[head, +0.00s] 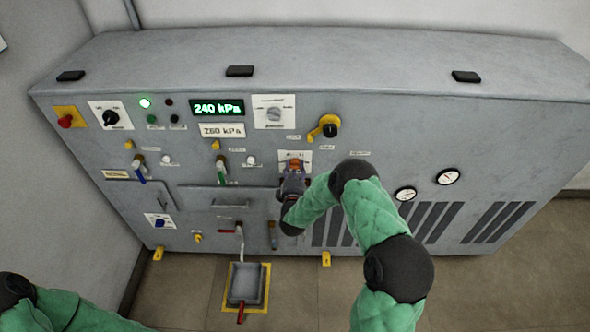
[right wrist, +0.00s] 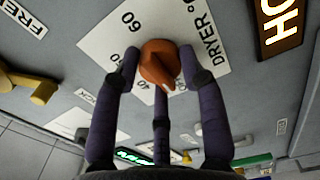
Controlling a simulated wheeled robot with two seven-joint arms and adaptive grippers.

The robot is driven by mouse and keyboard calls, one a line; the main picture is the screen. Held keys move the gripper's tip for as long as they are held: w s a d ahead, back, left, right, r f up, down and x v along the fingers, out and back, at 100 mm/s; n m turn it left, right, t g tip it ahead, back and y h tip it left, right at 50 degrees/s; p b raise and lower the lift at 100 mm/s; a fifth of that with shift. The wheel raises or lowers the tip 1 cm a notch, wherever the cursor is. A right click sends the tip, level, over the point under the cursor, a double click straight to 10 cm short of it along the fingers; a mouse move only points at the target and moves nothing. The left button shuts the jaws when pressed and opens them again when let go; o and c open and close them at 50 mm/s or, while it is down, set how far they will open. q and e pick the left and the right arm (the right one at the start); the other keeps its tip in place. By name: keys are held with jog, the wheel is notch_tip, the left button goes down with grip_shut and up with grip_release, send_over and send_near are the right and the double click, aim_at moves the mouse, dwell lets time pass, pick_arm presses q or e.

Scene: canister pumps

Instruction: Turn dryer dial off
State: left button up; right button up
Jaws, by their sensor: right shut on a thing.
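The dryer dial is an orange-red knob (right wrist: 158,64) on a white plate (right wrist: 100,45) reading "DRYER °C", with 60 and 40 printed near it. Its white pointer mark faces the bottom of the right wrist view, a little right of the 40. In the head view the gripper (head: 292,184) is at the panel, just below the dial plate (head: 296,155), and hides part of the knob. My left gripper is out of view.
A small tray (head: 245,283) sits on the floor in front.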

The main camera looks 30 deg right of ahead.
jog(key=shift+w+a+r+n, duration=0.1)
jog(key=shift+w+r+n, duration=0.15)
jog(key=shift+r+n, duration=0.1)
jog(key=o, duration=1.1)
jog(key=shift+w, duration=0.1)
jog(key=shift+o, duration=0.2)
jog(key=shift+a+f, duration=0.15)
jog(key=shift+f, duration=0.1)
jog(key=shift+s, duration=0.2)
jog(key=v, duration=1.1)
jog(key=shift+s, duration=0.4)
